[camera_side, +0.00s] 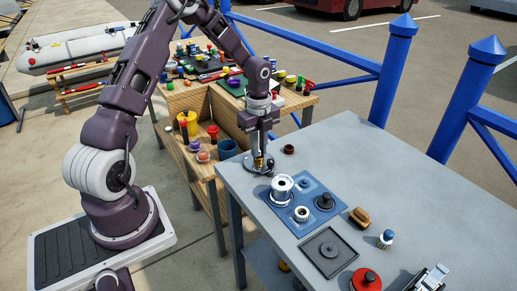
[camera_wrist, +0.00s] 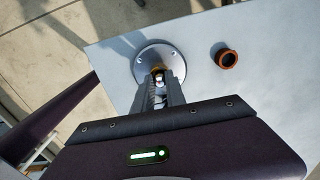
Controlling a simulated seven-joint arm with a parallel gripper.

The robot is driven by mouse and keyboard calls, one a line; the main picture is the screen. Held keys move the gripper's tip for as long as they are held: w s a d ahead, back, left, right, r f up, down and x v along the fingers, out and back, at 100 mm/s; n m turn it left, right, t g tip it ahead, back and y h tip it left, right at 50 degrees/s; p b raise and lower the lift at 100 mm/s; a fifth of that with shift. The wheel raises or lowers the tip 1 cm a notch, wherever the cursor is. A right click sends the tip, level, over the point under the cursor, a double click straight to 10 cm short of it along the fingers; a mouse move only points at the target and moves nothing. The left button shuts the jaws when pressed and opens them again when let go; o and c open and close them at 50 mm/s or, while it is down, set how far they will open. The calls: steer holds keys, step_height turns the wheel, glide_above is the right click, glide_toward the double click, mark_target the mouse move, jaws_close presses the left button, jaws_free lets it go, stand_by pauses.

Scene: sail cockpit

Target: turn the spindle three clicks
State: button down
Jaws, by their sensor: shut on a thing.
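The spindle (camera_wrist: 157,69) is a small brass-coloured post standing on a round grey flange (camera_wrist: 150,54) with small bolt holes. The flange sits at the corner of the grey table, and it also shows in the side view (camera_side: 251,168). My gripper (camera_wrist: 160,77) points down over the flange and is shut on the spindle. In the side view my gripper (camera_side: 260,152) stands upright above the flange, with a bit of brass showing between its fingers. The fingers hide much of the spindle.
A brown ring (camera_wrist: 227,58) lies on the grey table (camera_side: 330,165) close beside the flange. A blue mat (camera_side: 324,185) holds a silver drum (camera_side: 282,186), a small ring and a black knob (camera_side: 325,202). A brush, a black tray (camera_side: 328,251) and a red disc lie nearer.

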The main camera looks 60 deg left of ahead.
steer(key=m, duration=0.5)
steer(key=shift+m, duration=1.1)
steer(key=c, duration=1.7)
jaws_free()
steer(key=shift+m, duration=0.3)
steer(key=shift+r, duration=3.55)
